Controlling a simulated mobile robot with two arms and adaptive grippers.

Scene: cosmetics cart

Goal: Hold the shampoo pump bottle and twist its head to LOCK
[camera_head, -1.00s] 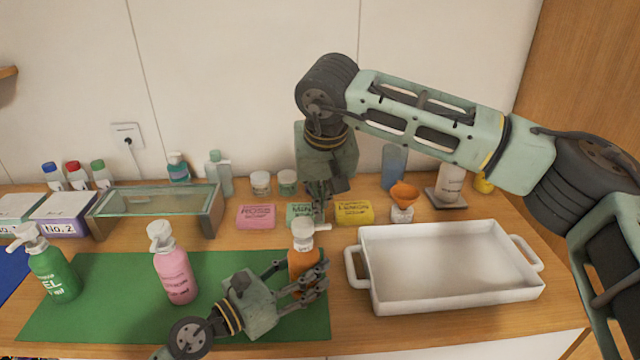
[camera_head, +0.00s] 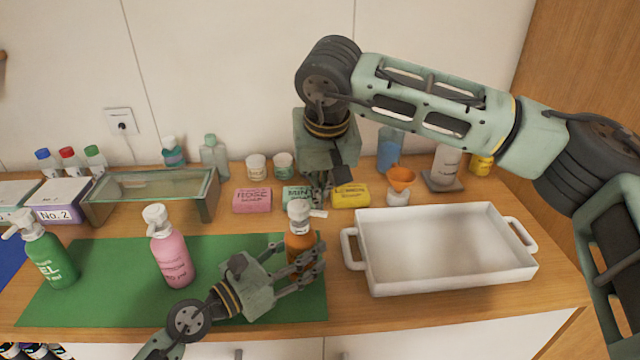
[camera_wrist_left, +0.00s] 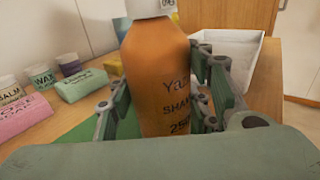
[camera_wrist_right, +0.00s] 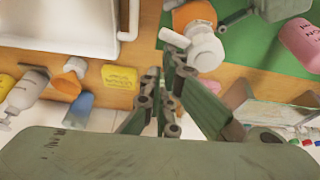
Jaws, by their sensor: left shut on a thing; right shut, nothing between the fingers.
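The orange shampoo pump bottle (camera_head: 296,244) stands upright at the right end of the green mat (camera_head: 220,300). Its white pump head (camera_head: 300,211) has the spout pointing right in the head view. My left gripper (camera_head: 312,262) is shut on the bottle's body from the front left; its fingers show on both sides of the body in the left wrist view (camera_wrist_left: 165,90). My right gripper (camera_head: 321,192) points down, shut and empty, just behind the pump head. Lettering on the head is unreadable.
A white tray (camera_head: 352,250) stands right of the bottle. Pink (camera_head: 172,258) and green (camera_head: 50,260) pump bottles stand left on the mat. Rose (camera_head: 252,201), mint and lemon (camera_head: 350,196) soaps lie behind, with an orange funnel (camera_head: 401,178) to their right.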

